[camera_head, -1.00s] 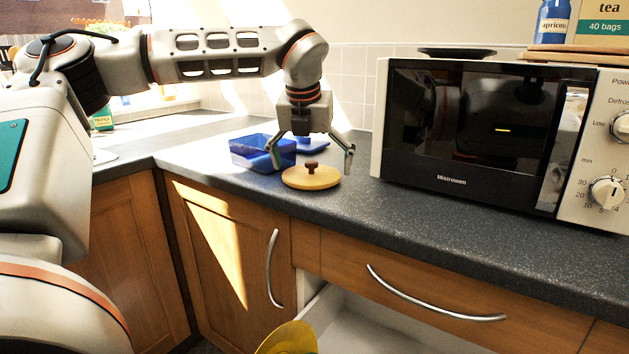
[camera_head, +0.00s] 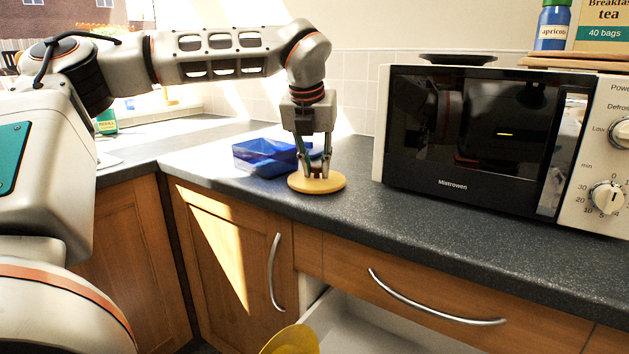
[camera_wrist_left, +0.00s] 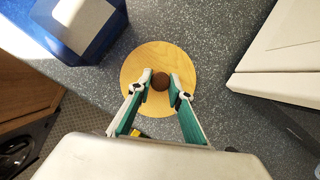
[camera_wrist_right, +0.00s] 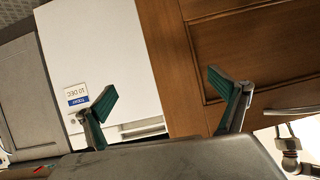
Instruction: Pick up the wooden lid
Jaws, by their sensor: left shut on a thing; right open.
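The wooden lid (camera_head: 316,184) is a pale round disc lying flat on the dark worktop, in front of a blue container. Its dark brown knob (camera_wrist_left: 160,81) shows between the fingers in the left wrist view. My left gripper (camera_head: 315,172) points straight down over the lid and is shut on the knob. The fingers hide most of the knob in the head view. The lid looks to be resting on the worktop. My right gripper (camera_wrist_right: 166,95) is open and empty, and shows only in the right wrist view.
A blue open container (camera_head: 262,160) stands just behind and left of the lid. A microwave (camera_head: 470,150) stands to the right. Below, a drawer (camera_head: 370,325) is pulled open, with a yellow object (camera_head: 291,341) near it. The worktop in front of the microwave is clear.

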